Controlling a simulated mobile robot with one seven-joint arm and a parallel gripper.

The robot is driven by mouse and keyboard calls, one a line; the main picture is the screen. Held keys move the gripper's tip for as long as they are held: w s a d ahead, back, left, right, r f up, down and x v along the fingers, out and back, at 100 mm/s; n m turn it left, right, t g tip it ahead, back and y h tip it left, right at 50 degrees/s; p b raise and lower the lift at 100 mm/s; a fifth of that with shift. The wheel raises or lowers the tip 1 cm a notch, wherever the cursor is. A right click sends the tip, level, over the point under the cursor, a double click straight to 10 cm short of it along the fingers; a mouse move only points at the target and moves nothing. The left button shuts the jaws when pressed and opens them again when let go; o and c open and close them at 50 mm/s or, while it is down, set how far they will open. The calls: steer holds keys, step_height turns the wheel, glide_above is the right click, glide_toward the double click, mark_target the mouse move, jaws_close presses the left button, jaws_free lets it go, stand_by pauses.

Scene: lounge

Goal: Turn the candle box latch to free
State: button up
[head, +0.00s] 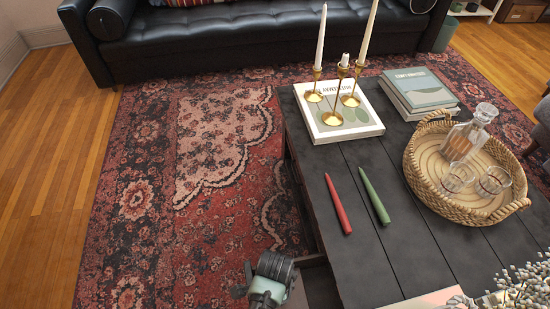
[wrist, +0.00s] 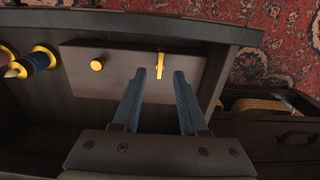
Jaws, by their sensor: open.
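In the head view the box and fingers are hidden.
A blue and yellow cylindrical object (wrist: 35,62) lies left of the box. The compartment's dark wall (wrist: 150,22) runs behind it. Another open drawer (wrist: 270,105) is at right. In the head view, the black table (head: 350,240) holds a red candle (head: 338,205) and a green candle (head: 374,197).

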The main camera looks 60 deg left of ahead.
steer(key=shift+f+b, duration=0.65)
steer(key=shift+f, duration=1.25)
jaws_close()
